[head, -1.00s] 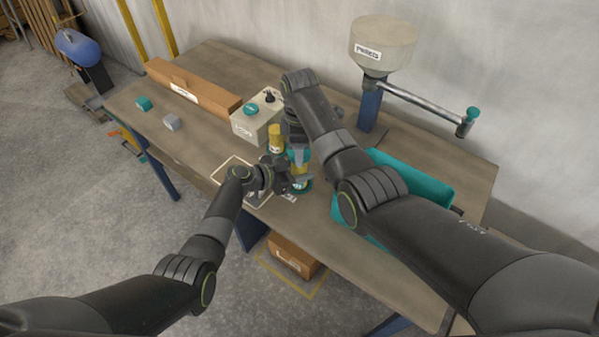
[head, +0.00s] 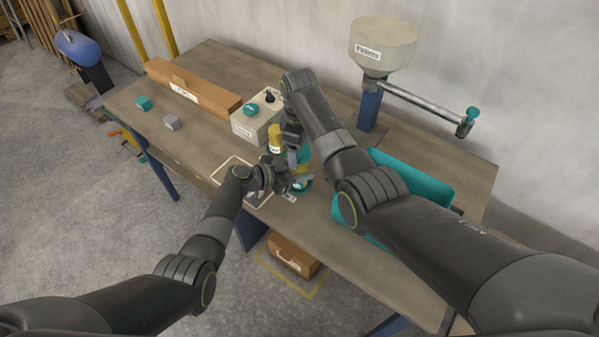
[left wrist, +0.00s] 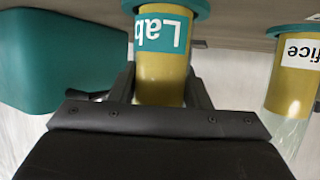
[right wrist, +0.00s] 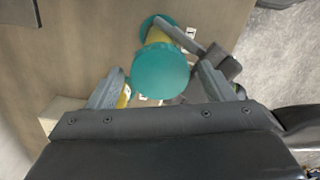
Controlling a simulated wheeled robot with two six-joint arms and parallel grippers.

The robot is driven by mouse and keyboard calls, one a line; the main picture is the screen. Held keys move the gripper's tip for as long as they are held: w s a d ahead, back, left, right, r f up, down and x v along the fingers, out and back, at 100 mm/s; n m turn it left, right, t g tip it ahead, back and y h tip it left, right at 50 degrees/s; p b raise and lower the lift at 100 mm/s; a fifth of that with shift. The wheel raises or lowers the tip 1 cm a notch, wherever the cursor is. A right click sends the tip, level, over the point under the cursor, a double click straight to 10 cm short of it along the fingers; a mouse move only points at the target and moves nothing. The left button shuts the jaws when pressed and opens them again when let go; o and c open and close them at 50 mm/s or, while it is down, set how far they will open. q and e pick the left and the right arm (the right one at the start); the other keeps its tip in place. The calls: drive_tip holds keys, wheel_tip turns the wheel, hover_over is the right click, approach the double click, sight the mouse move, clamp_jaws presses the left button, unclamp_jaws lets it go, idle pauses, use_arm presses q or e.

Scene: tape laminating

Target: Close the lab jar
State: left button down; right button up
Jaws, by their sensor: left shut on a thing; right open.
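The lab jar (left wrist: 160,76) has a yellow filling, a teal base and a label reading "Lab". My left gripper (left wrist: 160,88) is shut around its body; in the head view this gripper (head: 292,182) sits low at the table's front edge. A round teal lid (right wrist: 160,72) shows on top of the jar in the right wrist view; whether it is fully seated I cannot tell. My right gripper (right wrist: 160,80) is open, its fingers on either side of the lid and apart from it. In the head view my right gripper (head: 297,148) is above the jar, which is partly hidden.
A second yellow jar (left wrist: 292,80), its label ending "ffice", stands close by. Behind it is a grey box with a teal knob (head: 251,109). A teal bin (head: 425,178) lies right, a pellet hopper (head: 383,42) behind. A long carton (head: 195,88) and two small blocks are at left.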

drive_tip(key=shift+r, duration=2.25)
drive_tip(key=shift+r, duration=0.1)
drive_tip(key=shift+c, duration=0.3)
drive_tip(key=n, duration=0.1)
drive_tip(key=r+n, duration=0.1)
drive_tip(key=n, duration=0.3)
drive_tip(key=shift+r, duration=0.3)
drive_tip(key=n, duration=0.1)
drive_tip(key=r+n, duration=0.1)
drive_tip(key=n, duration=0.3)
drive_tip(key=shift+r, duration=0.35)
drive_tip(key=shift+f, duration=4)
